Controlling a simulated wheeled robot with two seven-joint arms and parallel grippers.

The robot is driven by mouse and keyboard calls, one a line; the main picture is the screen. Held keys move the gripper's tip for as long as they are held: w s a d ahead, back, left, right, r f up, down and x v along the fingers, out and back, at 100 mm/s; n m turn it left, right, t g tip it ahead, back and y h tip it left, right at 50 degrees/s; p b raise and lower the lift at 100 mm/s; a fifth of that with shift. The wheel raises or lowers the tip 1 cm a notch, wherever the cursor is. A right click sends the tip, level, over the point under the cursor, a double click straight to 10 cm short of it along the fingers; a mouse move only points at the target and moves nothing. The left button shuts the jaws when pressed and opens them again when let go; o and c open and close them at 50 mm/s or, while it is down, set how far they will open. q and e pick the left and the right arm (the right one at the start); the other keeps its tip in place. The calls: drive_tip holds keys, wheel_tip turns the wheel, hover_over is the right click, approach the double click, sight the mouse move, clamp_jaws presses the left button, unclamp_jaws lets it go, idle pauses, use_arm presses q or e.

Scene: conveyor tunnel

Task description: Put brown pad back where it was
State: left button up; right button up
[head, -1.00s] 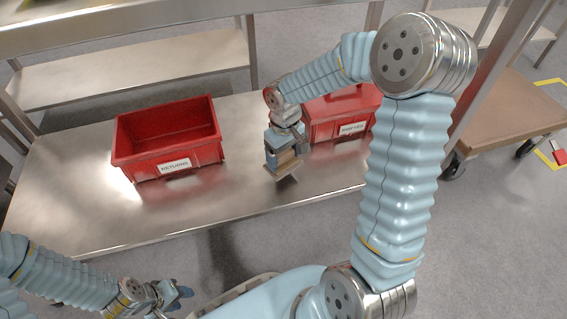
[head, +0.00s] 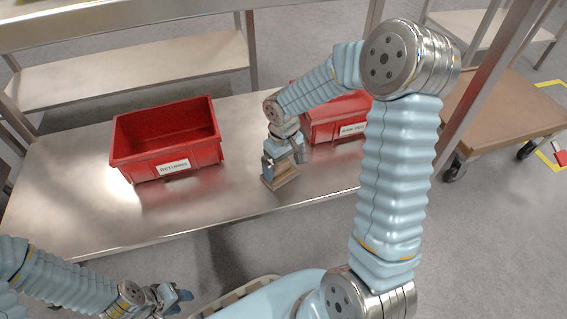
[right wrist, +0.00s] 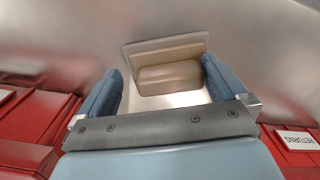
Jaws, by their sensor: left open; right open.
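The brown pad (head: 281,178) is a small block on a flat base. It rests on the metal table near its front edge, between the two red bins. In the right wrist view the pad (right wrist: 170,76) lies between and beyond my fingertips, with a gap on both sides. My right gripper (head: 284,156) is directly above the pad, open, its fingers partly hiding the pad's top in the head view. It also shows in the right wrist view (right wrist: 164,88). My left gripper (head: 180,295) is open and empty, low at the front, off the table.
A red bin labelled RETURNS (head: 120,150) stands left of the pad, open and apparently empty. Another red bin (head: 318,122) stands behind and right, partly hidden by my right arm. The metal table (head: 70,195) is clear at left. A brown cart (head: 500,105) stands at right.

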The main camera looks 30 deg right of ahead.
sight(284, 163)
wheel_tip(284, 163, up, 7)
drive_tip(key=shift+f+p, duration=0.1)
drive_tip(key=shift+p, duration=0.75)
drive_tip(key=shift+r, duration=0.5)
